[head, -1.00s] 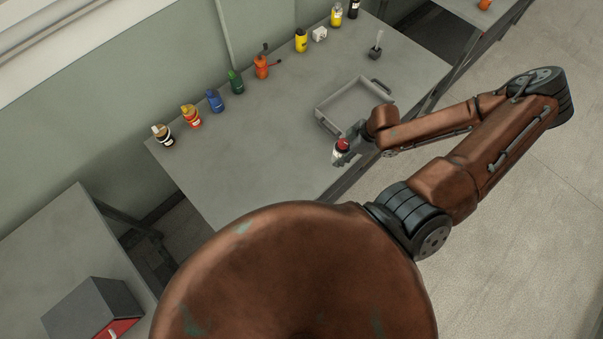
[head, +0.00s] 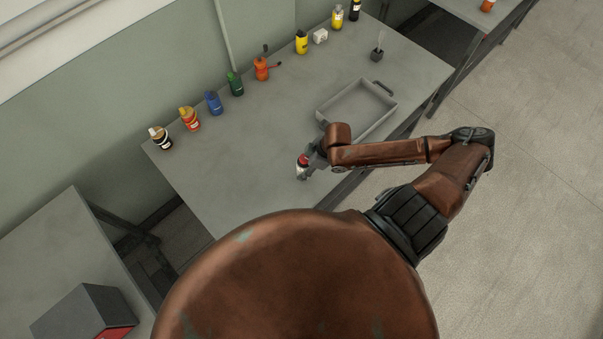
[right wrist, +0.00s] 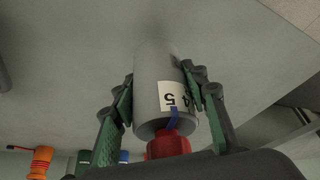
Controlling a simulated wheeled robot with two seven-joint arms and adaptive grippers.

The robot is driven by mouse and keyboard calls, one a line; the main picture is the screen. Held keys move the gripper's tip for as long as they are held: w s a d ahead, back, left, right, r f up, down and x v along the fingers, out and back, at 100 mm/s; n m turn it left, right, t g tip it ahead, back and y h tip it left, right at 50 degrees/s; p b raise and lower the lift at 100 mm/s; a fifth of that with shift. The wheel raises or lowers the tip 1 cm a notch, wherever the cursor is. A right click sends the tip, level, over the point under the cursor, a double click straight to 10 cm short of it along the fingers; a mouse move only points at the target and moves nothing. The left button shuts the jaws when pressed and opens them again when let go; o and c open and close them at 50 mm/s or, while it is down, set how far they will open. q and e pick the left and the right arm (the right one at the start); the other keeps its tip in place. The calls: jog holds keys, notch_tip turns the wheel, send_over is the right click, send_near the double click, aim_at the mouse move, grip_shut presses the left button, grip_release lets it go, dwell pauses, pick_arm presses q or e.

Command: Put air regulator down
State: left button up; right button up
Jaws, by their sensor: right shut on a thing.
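The air regulator (head: 302,160) shows in the head view as a small piece with a red cap and a pale body. In the right wrist view the air regulator (right wrist: 158,90) is a grey cylinder with a white number label and a red end. My right gripper (head: 309,165) is shut on it, with green-padded fingers (right wrist: 160,100) on both sides of the cylinder. It is over the front part of the grey table (head: 230,170). I cannot tell whether the regulator touches the tabletop. My left gripper is not in view.
A grey tray (head: 391,104) with handles lies right of the gripper. Several bottles, including a blue one (head: 213,103) and a green one (head: 235,84), line the wall side. An orange item (head: 261,69) stands among them. The table's left middle is clear.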

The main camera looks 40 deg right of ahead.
jog(key=shift+w+a+f, duration=0.25)
jog(key=shift+a+f, duration=0.1)
jog(key=shift+f, duration=1.65)
jog(key=o, duration=1.2)
jog(key=shift+o, duration=0.2)
jog(key=p+v, duration=0.1)
jog(key=v, duration=1.1)
